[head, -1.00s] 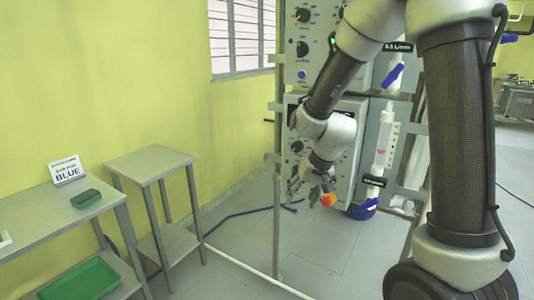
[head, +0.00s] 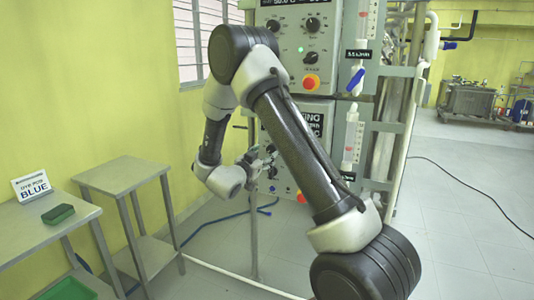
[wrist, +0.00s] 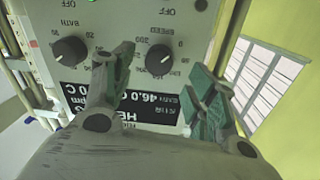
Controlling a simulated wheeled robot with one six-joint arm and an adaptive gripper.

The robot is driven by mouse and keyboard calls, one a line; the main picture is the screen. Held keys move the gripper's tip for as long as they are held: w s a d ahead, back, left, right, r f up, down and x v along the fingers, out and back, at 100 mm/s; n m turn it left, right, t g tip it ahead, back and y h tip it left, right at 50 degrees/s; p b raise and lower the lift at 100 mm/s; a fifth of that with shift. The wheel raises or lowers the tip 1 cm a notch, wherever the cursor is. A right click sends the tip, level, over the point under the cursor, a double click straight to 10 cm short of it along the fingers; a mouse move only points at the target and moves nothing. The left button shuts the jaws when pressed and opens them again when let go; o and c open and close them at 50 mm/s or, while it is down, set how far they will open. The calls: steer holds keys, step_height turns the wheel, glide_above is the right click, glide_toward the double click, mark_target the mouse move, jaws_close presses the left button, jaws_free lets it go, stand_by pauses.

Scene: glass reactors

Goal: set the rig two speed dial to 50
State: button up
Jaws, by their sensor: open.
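The speed dial (wrist: 159,60) is a round black knob on a light panel, upside down in the wrist view, with SPEED, 0 and 200 printed around it. Its exact setting is too small to read. My gripper (wrist: 160,68) is open, with its green-padded fingers on either side of the dial in the picture. I cannot tell whether they touch it. In the head view my gripper (head: 262,158) is small at the lower control box, whose dials are mostly hidden behind my arm.
A bath dial (wrist: 70,50) is beside the speed dial, and a black display (wrist: 120,105) reads about 46.0 C. The upper box (head: 290,45) has dials and a red button. A steel side table (head: 125,172) stands left. A metal post (head: 253,200) rises near my gripper.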

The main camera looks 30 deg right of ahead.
steer(key=shift+x, duration=2.35)
steer(key=c, duration=1)
